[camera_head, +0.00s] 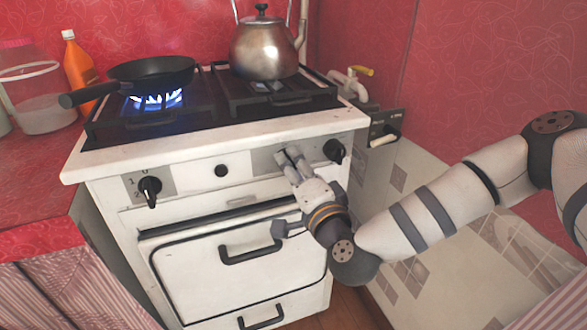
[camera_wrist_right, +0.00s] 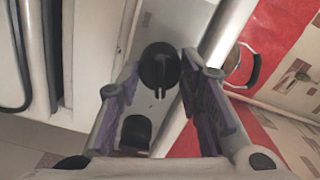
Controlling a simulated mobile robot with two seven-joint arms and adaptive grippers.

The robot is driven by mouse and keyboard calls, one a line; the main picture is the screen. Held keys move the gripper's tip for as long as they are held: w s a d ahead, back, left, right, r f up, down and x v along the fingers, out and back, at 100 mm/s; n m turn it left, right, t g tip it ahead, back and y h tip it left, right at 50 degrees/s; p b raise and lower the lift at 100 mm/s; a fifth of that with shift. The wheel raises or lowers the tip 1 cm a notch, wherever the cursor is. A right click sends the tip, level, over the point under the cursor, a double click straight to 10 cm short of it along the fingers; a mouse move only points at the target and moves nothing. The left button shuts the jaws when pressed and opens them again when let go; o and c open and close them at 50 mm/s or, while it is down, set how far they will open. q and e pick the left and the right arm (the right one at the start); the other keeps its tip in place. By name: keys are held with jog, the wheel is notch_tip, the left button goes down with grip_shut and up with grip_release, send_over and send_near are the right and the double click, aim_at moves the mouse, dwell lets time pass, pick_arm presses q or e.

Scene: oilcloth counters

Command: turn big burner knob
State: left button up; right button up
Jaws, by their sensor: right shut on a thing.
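The white stove's front panel (camera_head: 190,178) carries black burner knobs. One black knob (camera_head: 150,190) is at the panel's left, its grip pointing down. Another (camera_head: 334,150) is at the right end. My right gripper (camera_head: 288,157) reaches the panel just left of that right-end knob, over a grey plate. In the right wrist view a round black knob (camera_wrist_right: 158,65) with a raised grip sits between the two fingers, and the gripper is shut on it. A second black knob (camera_wrist_right: 136,132) shows below. In the head view the held knob is hidden by the fingers. My left gripper is not in view.
A frying pan (camera_head: 152,72) sits over a lit blue flame (camera_head: 156,100) on the left burner. A kettle (camera_head: 264,50) stands at the back right. The oven door handle (camera_head: 250,255) sticks out below the panel. A jar (camera_head: 42,112) and orange bottle (camera_head: 79,66) stand left.

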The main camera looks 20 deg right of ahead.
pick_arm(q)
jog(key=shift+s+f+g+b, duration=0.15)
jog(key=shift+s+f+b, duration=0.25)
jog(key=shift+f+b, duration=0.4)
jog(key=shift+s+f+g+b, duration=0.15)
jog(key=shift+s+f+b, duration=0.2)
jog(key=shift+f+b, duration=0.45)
pick_arm(e)
jog(key=shift+m, duration=6.2)
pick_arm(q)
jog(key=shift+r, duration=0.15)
pick_arm(e)
jog(key=o, duration=1.2)
jog(key=s, duration=0.7)
jog(key=shift+s+d, duration=0.15)
jog(key=shift+s, duration=0.1)
